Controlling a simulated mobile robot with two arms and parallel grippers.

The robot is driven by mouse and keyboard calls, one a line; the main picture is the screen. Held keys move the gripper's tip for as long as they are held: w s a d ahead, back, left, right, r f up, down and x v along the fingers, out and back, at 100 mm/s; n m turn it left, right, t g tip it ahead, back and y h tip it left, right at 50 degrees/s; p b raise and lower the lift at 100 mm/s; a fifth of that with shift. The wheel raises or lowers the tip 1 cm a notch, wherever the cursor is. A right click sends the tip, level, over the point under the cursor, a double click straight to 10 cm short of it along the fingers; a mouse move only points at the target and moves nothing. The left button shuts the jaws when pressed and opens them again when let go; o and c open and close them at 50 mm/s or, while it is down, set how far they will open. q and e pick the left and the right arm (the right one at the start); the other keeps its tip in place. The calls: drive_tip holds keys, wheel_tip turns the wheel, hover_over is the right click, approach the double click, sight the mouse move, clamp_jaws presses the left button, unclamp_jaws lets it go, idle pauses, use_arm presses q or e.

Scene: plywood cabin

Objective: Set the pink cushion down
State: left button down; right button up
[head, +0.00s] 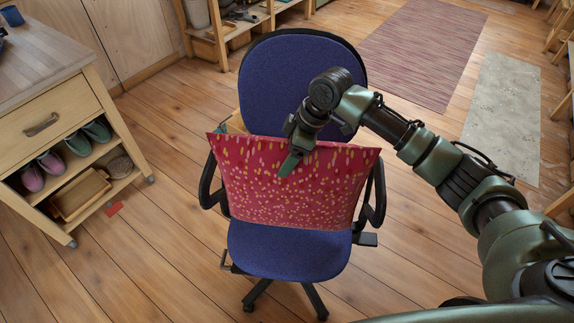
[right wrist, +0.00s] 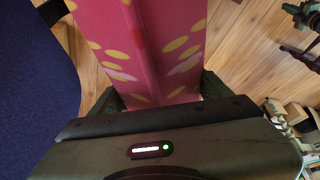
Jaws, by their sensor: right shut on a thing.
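The pink cushion (head: 298,192), dark pink with yellow and pale spots, hangs upright in front of the backrest of the blue office chair (head: 290,252). Its lower edge overlaps the back part of the seat in the head view; I cannot tell whether it touches. My right gripper (head: 290,163) is shut on the cushion's top edge, left of its middle. In the right wrist view the cushion (right wrist: 150,45) runs between the two fingers (right wrist: 160,97), with the blue chair back on the left. My left gripper is not in view.
The chair's black armrests (head: 376,195) flank the cushion closely. A wooden cabinet (head: 50,110) with shoes and a tray stands at the left. A red striped rug (head: 425,45) and a grey rug (head: 505,105) lie behind. The front of the seat is bare.

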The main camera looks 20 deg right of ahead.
drive_tip(key=shift+f, duration=2.35)
drive_tip(key=o, duration=2.1)
drive_tip(key=v, duration=1.2)
drive_tip(key=shift+b, duration=0.4)
drive_tip(key=shift+s, duration=0.1)
